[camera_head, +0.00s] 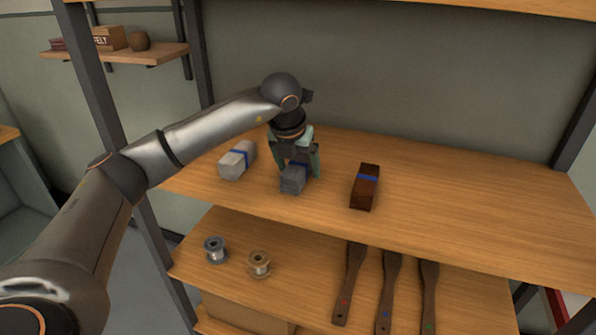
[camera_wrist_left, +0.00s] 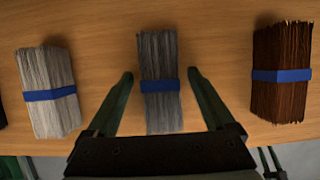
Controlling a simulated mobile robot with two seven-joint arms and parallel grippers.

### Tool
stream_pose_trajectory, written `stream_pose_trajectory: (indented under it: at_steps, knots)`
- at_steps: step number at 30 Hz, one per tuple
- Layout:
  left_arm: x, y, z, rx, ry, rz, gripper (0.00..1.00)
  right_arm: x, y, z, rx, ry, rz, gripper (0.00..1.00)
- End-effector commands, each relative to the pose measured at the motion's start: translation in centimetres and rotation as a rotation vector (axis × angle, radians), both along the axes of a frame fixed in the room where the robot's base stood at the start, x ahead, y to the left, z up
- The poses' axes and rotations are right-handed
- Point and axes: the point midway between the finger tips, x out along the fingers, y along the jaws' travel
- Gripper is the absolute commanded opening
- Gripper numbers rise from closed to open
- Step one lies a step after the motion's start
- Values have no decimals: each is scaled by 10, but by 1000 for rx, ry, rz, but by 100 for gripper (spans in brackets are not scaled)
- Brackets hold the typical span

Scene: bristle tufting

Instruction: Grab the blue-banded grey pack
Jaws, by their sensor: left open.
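The blue-banded grey pack (camera_head: 292,179) lies on the upper wooden shelf, between a white pack and a brown pack. My left gripper (camera_head: 296,168) is right over it, open, with a finger on either side. In the left wrist view the grey pack (camera_wrist_left: 160,80) sits between the two fingertips of my left gripper (camera_wrist_left: 161,76), with a gap on each side. The gripper partly covers the pack in the head view.
A white pack (camera_head: 237,160) with a blue band lies left of the gripper. A brown pack (camera_head: 365,187) with a blue band lies to the right. The upper shelf's right side is clear.

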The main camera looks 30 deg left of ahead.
Motion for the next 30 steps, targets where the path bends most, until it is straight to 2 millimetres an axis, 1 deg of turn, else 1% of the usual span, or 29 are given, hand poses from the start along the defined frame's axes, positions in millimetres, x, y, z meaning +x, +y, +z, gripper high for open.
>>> stream_pose_trajectory:
  at_steps: [21, 22, 23, 30]
  knots:
    - [0, 0, -5, 0, 0, 0, 88, 1, 0, -3, 0, -2, 0, 50]
    - [0, 0, -5, 0, 0, 0, 86, 1, 0, -3, 0, -2, 0, 50]
    - [0, 0, -5, 0, 0, 0, 83, 1, 0, -3, 0, -2, 0, 50]
    - [0, 0, -5, 0, 0, 0, 56, 1, 0, -3, 0, -2, 0, 50]
